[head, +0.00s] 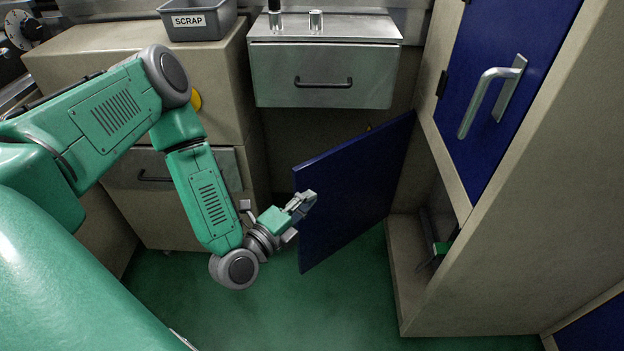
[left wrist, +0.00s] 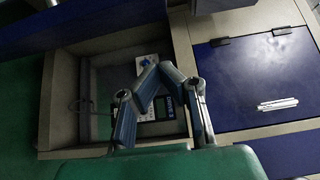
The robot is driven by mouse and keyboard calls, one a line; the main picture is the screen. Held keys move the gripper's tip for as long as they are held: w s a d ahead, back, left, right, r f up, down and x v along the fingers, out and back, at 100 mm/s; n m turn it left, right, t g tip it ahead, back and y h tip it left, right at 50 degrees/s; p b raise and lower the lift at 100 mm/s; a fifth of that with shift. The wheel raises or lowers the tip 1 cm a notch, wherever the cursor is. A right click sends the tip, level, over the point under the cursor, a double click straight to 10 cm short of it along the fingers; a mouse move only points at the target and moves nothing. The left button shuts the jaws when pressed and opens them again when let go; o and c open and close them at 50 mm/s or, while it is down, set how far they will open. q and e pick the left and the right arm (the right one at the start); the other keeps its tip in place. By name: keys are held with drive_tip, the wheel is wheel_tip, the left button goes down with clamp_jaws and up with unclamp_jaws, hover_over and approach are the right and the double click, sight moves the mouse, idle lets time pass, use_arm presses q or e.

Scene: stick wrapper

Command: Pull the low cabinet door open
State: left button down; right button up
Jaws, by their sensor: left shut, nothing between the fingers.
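The low cabinet door (head: 355,185) is a dark blue panel in the middle of the head view. It stands swung out from the beige cabinet (head: 475,270), so the low compartment shows open. No handle shows on the face I see. My left gripper (head: 308,197) is shut and empty, in front of the door's left edge in the head view; I cannot tell if it touches. In the left wrist view the gripper's fingertips (left wrist: 150,66) meet in front of the open compartment (left wrist: 100,55), partly hiding small blue and white items inside. My right gripper is not in view.
An upper blue door (head: 505,80) with a metal handle (head: 490,95) is closed above the compartment. A metal drawer unit (head: 325,75) and a beige cabinet (head: 150,60) with a SCRAP bin (head: 198,20) stand behind. Green floor (head: 330,310) is clear in front.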

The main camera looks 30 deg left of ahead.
sight(311, 176)
use_arm(q)
drive_tip(key=w+a, duration=0.1)
drive_tip(key=w, duration=0.1)
drive_tip(key=w+a+b, duration=0.1)
drive_tip(key=w, duration=0.1)
drive_tip(key=w+a+b, duration=0.1)
drive_tip(key=w, duration=0.1)
drive_tip(key=shift+w+a, duration=0.1)
drive_tip(key=shift+a, duration=0.15)
drive_tip(key=w+a+m+h+p, duration=0.1)
drive_tip(key=w+a+h, duration=0.1)
drive_tip(key=a, duration=0.6)
drive_tip(key=shift+w+a, duration=0.35)
drive_tip(key=shift+w, duration=0.4)
drive_tip(key=shift+d+f, duration=0.1)
drive_tip(key=shift+f, duration=0.05)
